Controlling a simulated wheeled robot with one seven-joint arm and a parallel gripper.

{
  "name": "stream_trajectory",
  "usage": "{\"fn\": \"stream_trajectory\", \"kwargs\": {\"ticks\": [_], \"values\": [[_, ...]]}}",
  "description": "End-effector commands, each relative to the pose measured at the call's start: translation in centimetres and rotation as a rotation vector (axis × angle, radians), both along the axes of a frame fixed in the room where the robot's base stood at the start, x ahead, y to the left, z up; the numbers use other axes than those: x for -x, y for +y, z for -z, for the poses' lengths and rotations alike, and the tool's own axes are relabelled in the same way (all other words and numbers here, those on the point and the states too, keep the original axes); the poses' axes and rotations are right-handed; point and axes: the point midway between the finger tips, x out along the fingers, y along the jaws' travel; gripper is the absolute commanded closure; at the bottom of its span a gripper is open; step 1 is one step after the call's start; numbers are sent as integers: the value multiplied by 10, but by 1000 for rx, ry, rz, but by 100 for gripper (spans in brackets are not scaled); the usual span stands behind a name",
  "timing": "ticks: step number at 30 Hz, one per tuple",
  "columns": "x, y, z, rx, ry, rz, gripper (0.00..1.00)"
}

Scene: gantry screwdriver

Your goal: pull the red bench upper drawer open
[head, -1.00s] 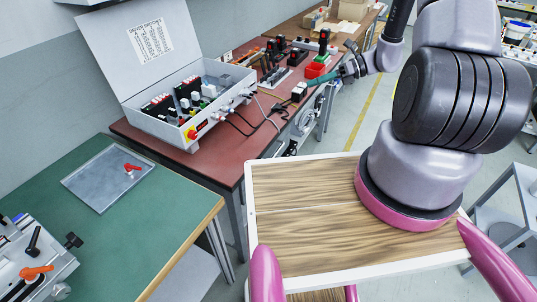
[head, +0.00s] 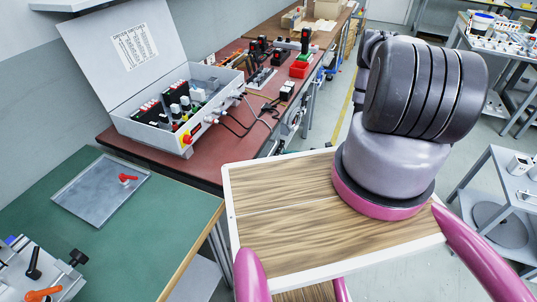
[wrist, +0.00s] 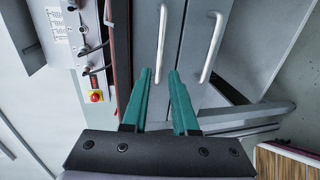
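The red bench (head: 195,165) runs along the wall in the head view, and its drawer fronts are hidden there. In the wrist view, turned sideways, two grey drawer fronts show side by side. The upper drawer (wrist: 144,25) is the one nearer the reddish bench edge; its bar handle (wrist: 162,38) lies in line with the gap between my fingertips. The lower drawer's handle (wrist: 212,48) is to the right. Both drawers look shut. My gripper (wrist: 159,74) is open, with two green fingers apart; I cannot tell whether they reach around the handle.
A grey switch box (head: 165,130) with an open lid stands on the bench, with cables, a red bin (head: 299,69) and small devices. A green-topped table (head: 110,240) is at the left, a grey stand (head: 500,185) at the right. Floor shows beyond the bench.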

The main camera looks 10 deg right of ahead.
Motion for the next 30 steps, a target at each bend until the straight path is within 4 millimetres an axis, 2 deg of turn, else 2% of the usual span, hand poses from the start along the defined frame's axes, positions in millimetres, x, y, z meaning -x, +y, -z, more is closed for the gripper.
{"fn": "stream_trajectory", "kwargs": {"ticks": [6, 12, 18, 26, 29, 30], "values": [[-24, 35, 8, 1, -3, -6, 73], [-43, 60, 15, 2, -2, -5, 73], [-51, 71, 18, 1, -1, -2, 73], [-52, 72, 18, 1, -1, -1, 73], [-52, 72, 18, 1, -1, -1, 100], [-52, 72, 18, 1, -1, -2, 100]]}}
